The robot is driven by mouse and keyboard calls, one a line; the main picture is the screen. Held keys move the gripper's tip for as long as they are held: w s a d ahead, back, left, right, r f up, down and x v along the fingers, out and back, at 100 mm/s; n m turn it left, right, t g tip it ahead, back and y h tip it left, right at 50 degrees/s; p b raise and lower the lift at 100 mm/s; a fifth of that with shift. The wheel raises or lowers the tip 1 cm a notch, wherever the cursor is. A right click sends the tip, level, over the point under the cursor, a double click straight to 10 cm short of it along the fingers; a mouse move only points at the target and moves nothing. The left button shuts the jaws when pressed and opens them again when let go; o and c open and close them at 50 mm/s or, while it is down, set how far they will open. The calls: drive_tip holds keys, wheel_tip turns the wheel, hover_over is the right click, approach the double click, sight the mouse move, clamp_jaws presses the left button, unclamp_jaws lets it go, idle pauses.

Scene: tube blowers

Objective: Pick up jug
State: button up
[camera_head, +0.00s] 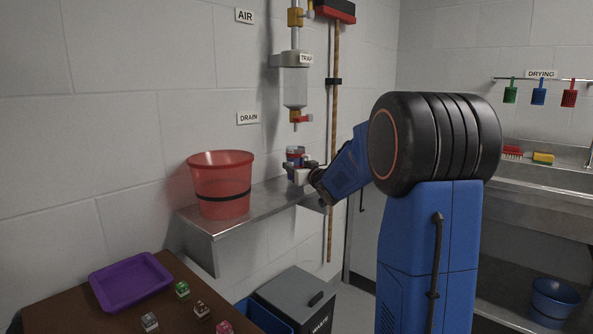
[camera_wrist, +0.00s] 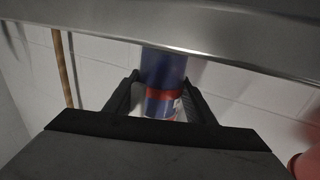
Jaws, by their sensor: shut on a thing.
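The jug (camera_head: 294,155) is a small blue vessel with a red band, near the right end of the steel shelf (camera_head: 225,226) in the head view. My gripper (camera_head: 300,174) reaches it from the right. In the wrist view the black fingers of my gripper (camera_wrist: 163,92) are on either side of the blue and red jug (camera_wrist: 163,68) and shut on it. The fingers and the gripper body hide part of it. I cannot tell whether its base touches the shelf.
A red bucket (camera_head: 221,183) stands on the shelf left of the jug. The trap bottle (camera_head: 295,90) with a red drain tap (camera_head: 300,118) hangs above the jug. A broom handle (camera_head: 336,120) stands close behind. A grey waste bin (camera_head: 295,300) is below.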

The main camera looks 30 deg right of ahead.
wheel_tip(320, 180, up, 2)
drive_tip(key=shift+r, duration=0.2)
drive_tip(key=s, duration=1.8)
drive_tip(key=shift+a, duration=0.4)
drive_tip(key=shift+s, duration=0.1)
